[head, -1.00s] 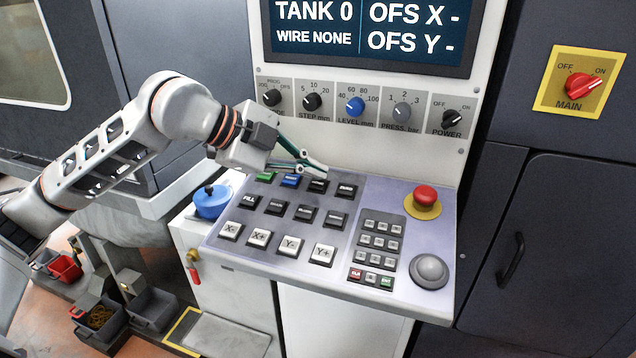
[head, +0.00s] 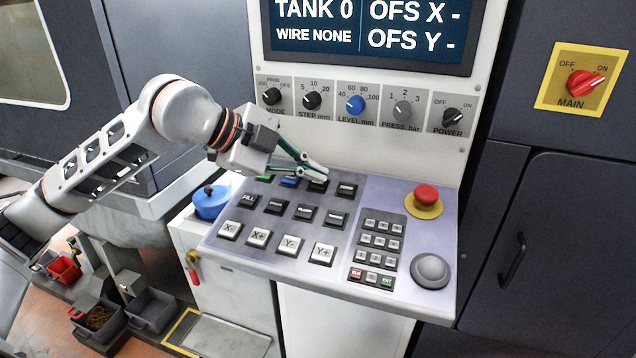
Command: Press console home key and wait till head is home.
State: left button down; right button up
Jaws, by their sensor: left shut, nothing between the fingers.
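The console (head: 215,243) has a sloped panel with rows of keys. The top row holds a green key (head: 265,178), a blue key (head: 289,182), a black key (head: 317,187) and another black key (head: 346,190) at its right end. Their small labels are too blurred to read, so I cannot tell which is the home key. My left gripper (head: 323,173) is shut and empty, its fingertips just over the third key and partly covering it; I cannot tell if they touch. The screen (head: 365,45) reads TANK 0, WIRE NONE, OFS X -, OFS Y -. The head and my right gripper are not in view.
A red emergency button (head: 426,194) and a grey dome (head: 430,268) sit on the panel's right side, beside a keypad (head: 378,243). A row of knobs, including a blue one (head: 355,104), runs above the keys. A blue-lidded pot (head: 211,203) stands left of the panel.

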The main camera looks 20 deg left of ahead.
pick_arm(q)
jog(key=shift+f+b, duration=0.3)
jog(key=shift+f, duration=0.15)
dwell(0.5)
jog(key=shift+r, duration=0.1)
jog(key=shift+s+r+p, duration=0.1)
jog(key=shift+r+p, duration=0.4)
jog(key=shift+r, duration=0.35)
jog(key=r+p, duration=0.1)
jog(key=r, duration=0.1)
jog(key=s+r+p, duration=0.1)
jog(key=r, duration=0.1)
jog(key=shift+r+p, duration=0.35)
jog(key=shift+p, duration=0.05)
dwell(0.5)
